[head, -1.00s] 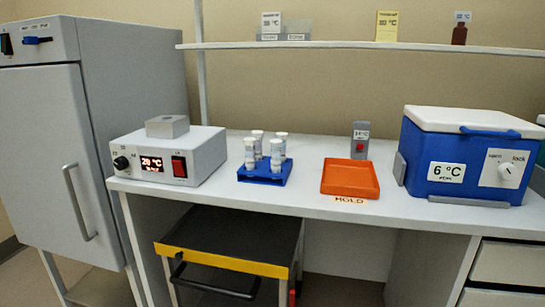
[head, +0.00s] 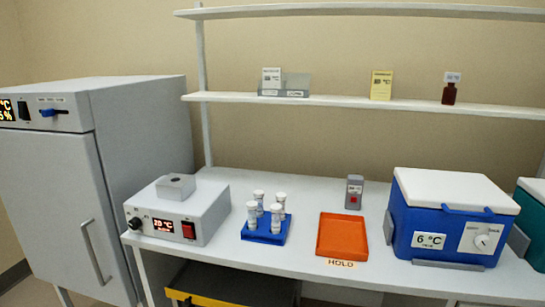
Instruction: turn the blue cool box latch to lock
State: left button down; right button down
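The blue cool box (head: 444,222) stands at the right of the bench with its white lid (head: 455,190) closed. A "6 °C" label is on its front left. The white latch knob (head: 483,241) sits on a pale plate (head: 478,236) at its front right, with words above it; "lock" is on the right side. The knob's mark is too small to read surely. Neither of my grippers is in view.
A heater block with a display (head: 178,212), a blue rack (head: 265,229) of white-capped tubes, an orange tray (head: 342,237) and a small grey device (head: 354,191) stand on the bench. A teal box (head: 533,215) is right of the cool box. A cart (head: 230,287) sits below.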

aim_at(482, 241)
jog(key=z, duration=0.8)
